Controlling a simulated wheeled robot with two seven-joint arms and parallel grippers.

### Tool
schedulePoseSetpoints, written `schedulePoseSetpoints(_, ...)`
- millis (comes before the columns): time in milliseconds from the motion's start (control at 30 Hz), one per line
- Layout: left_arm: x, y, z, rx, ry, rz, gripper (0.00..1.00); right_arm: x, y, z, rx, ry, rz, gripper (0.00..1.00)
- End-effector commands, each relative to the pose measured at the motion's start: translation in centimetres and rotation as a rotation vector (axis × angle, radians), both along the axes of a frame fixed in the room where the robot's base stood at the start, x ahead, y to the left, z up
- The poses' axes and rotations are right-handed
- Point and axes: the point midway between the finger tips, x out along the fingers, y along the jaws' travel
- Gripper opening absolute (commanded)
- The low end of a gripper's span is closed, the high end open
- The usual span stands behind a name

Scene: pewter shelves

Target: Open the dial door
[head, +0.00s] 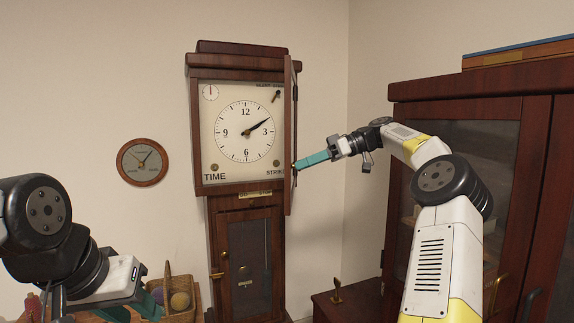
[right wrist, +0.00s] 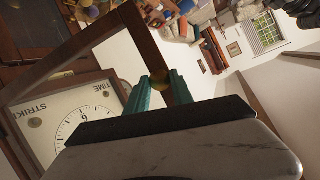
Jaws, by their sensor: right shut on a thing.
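The tall-case clock (head: 196,130) stands against the wall, its white dial (head: 228,155) uncovered. The dial door (head: 289,140) is a dark wooden frame, swung out at the dial's right side and seen nearly edge-on in the head view. In the right wrist view the door's frame (right wrist: 148,45) stands out at an angle from the dial (right wrist: 60,108). My left gripper (head: 132,311) is low at the left, fingers apart and empty, partly cut off by the picture's edge.
A wicker basket with a handle (head: 168,273) stands low beside the clock, near my left gripper. A round wall gauge (head: 143,162) hangs left of the clock. A dark glazed cabinet (head: 400,115) fills the right side, behind my right arm. The lower clock door (head: 216,225) is shut.

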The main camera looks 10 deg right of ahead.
Motion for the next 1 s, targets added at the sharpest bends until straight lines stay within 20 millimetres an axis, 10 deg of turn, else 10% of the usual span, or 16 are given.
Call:
schedulePoseSetpoints(267, 0.0, 0.0, 0.0, 0.0, 0.0, 0.0, 0.36, 0.0, 0.0, -0.1, -0.003, 0.003, 0.001, 0.0)
schedulePoseSetpoints(300, 0.0, 0.0, 0.0, 0.0, 0.0, 0.0, 0.36, 0.0, 0.0, -0.2, -0.003, 0.003, 0.001, 0.32)
schedulePoseSetpoints(400, 0.0, 0.0, 0.0, 0.0, 0.0, 0.0, 0.36, 0.0, 0.0, -0.1, -0.002, 0.002, 0.001, 0.5)
schedulePoseSetpoints(1000, 0.0, 0.0, 0.0, 0.0, 0.0, 0.0, 0.36, 0.1, 0.0, 2.2, -0.001, -0.002, 0.001, 0.5)
